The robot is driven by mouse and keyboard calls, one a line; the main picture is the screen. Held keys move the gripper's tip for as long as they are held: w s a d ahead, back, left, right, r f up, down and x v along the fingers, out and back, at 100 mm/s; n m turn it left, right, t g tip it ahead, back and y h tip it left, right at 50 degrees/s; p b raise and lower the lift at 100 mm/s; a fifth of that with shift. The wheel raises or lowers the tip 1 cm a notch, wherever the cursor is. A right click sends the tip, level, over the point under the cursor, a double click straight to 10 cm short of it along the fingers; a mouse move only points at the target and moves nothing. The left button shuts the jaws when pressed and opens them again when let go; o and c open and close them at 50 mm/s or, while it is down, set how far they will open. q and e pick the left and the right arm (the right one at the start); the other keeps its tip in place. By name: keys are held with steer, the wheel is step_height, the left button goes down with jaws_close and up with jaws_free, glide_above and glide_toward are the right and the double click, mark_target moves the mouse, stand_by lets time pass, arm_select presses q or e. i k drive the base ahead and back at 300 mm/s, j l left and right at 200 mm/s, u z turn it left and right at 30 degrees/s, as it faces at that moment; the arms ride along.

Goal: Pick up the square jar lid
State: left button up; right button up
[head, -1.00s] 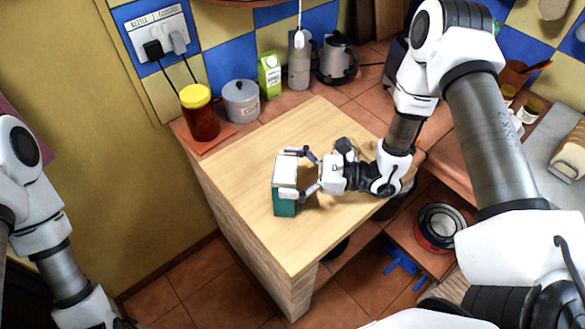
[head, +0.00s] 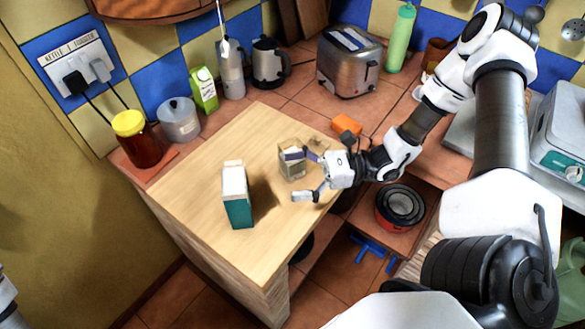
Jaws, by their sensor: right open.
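A small squarish glass jar (head: 291,171) stands on the wooden counter top, with a pale beige lid (head: 288,146) on it as far as I can tell. My right gripper (head: 293,178) is open and empty; its far finger crosses in front of the jar's upper part and hides some of it, and its near finger lies to the front of the jar. Whether a finger touches the jar I cannot tell. My left gripper is not in view.
A teal box with a white top (head: 238,208) stands left of my right gripper on the wooden counter (head: 190,205). An orange block (head: 346,124) lies behind the gripper.

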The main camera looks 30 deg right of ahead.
mark_target(319, 145)
steer(key=z, duration=1.25)
